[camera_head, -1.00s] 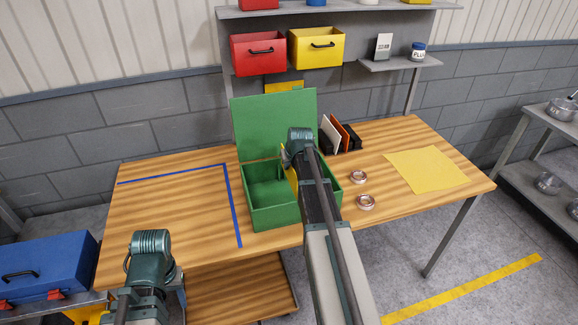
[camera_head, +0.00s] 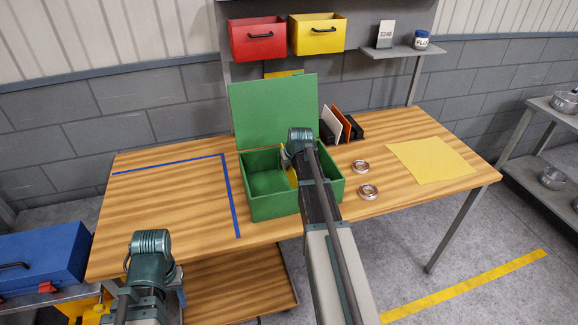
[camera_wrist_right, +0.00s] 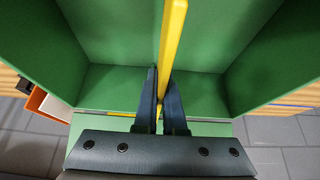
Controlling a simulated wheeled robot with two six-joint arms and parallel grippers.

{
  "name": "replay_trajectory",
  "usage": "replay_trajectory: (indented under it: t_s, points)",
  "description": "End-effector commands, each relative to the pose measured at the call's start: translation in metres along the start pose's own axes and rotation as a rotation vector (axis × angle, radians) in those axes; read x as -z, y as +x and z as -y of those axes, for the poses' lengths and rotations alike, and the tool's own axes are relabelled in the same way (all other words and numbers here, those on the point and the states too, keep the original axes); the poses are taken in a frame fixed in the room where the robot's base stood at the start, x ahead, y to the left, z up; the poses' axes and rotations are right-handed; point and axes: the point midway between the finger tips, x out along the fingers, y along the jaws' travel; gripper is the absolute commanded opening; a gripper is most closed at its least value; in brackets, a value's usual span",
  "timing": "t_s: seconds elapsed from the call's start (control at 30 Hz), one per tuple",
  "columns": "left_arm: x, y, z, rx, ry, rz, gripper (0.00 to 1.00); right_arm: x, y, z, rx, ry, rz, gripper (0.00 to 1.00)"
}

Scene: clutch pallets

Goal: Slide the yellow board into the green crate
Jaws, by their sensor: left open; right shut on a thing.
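The green crate (camera_head: 275,208) stands on the wooden table with its lid (camera_head: 272,112) raised at the back. My right gripper (camera_head: 292,158) is over the crate's right half, shut on the yellow board (camera_head: 292,177). In the right wrist view the board (camera_wrist_right: 172,45) stands on edge between the fingers (camera_wrist_right: 158,95), with the crate's green walls around it. I cannot tell whether its lower edge touches the crate floor. My left gripper (camera_head: 150,262) is low at the front left, away from the crate. Its fingertips are largely hidden.
White and orange boards stand in a dark rack (camera_head: 352,130) right of the crate. Two metal rings (camera_head: 368,191) and a yellow sheet (camera_head: 430,160) lie further right. Blue tape (camera_head: 230,195) marks the clear left tabletop. A blue toolbox (camera_head: 42,258) is at the far left.

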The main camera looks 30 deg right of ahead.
Motion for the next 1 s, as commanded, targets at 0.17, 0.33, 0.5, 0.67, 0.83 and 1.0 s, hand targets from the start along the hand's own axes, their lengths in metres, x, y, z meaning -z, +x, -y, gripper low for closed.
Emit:
replay_trajectory:
  t_s: [0.17,0.33,0.5,0.67,0.83,1.0]
  points:
    - [0.001,0.013,-0.001,0.000,0.000,0.000,0.50,-0.007,0.012,0.000,0.000,0.000,0.000,0.00]
    - [0.001,0.023,-0.002,0.000,0.000,0.000,0.50,-0.011,0.020,0.000,0.000,0.000,0.000,0.00]
    - [0.002,0.028,-0.003,0.000,0.000,0.000,0.50,-0.014,0.025,0.000,0.000,0.000,0.000,0.00]
    - [0.002,0.029,-0.003,0.000,0.000,0.000,0.50,-0.014,0.025,0.000,0.000,0.000,0.000,0.00]
    - [0.002,0.028,-0.003,0.000,0.000,0.000,0.50,-0.014,0.025,0.000,0.000,0.000,0.000,0.00]
    - [0.002,0.028,-0.003,0.000,0.000,0.000,0.50,-0.014,0.025,0.000,0.000,0.000,0.000,0.34]
